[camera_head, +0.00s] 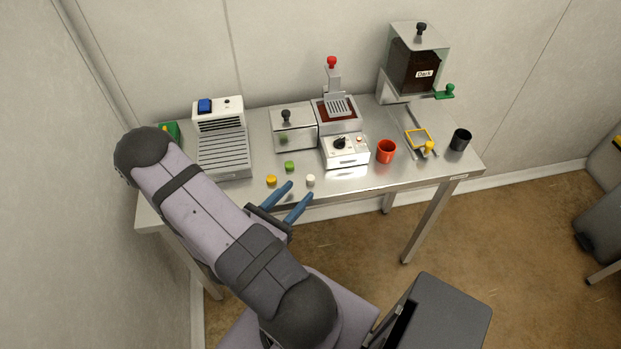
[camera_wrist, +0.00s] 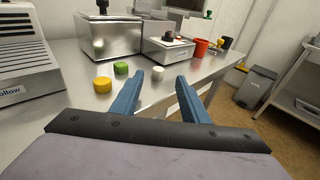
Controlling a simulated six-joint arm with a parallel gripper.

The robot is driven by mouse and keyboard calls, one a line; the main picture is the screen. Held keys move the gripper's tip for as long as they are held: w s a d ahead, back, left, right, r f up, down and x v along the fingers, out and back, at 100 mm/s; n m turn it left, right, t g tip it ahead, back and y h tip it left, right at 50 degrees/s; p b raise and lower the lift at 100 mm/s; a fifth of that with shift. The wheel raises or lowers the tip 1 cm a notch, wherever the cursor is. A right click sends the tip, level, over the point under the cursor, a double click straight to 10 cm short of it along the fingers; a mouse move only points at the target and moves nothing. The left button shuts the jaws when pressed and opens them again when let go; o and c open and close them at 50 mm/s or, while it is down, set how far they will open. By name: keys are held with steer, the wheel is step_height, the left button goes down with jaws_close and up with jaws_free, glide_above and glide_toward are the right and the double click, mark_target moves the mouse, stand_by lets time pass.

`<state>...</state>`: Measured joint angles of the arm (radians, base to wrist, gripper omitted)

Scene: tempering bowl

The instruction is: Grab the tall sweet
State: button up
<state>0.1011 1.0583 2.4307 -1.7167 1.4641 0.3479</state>
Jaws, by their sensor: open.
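Three small sweets stand near the table's front edge: a yellow one (camera_head: 271,180), a green one (camera_head: 290,166) and a white one (camera_head: 310,180). In the wrist view the yellow sweet (camera_wrist: 102,84) looks wide and low, the green sweet (camera_wrist: 121,68) stands behind it, and the white sweet (camera_wrist: 158,73) looks narrower. Which is tallest is hard to tell. My gripper (camera_head: 299,190) is open and empty, with blue fingers pointing at the table's front edge. In the wrist view the white sweet shows between and beyond the fingertips (camera_wrist: 160,80), apart from them.
Behind the sweets are a steel box with a black knob (camera_head: 295,133) and a tempering machine (camera_head: 345,150). A slatted unit (camera_head: 224,155) stands left. A red cup (camera_head: 386,152), a yellow-framed tool (camera_head: 418,139) and a black cup (camera_head: 460,140) are right. A dark dispenser (camera_head: 414,68) stands behind.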

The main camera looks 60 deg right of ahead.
mark_target(308, 181)
steer(key=shift+w+d+f+p, duration=0.15)
steer(key=shift+d+p, duration=0.15)
steer(key=shift+d, duration=0.55)
steer(key=shift+s+d+f+p, duration=0.15)
steer(key=shift+d+p, duration=0.15)
steer(key=shift+d, duration=0.55)
steer(key=shift+w+d+f+p, duration=0.15)
steer(key=shift+d+p, duration=0.15)
steer(key=shift+d, duration=0.55)
jaws_close()
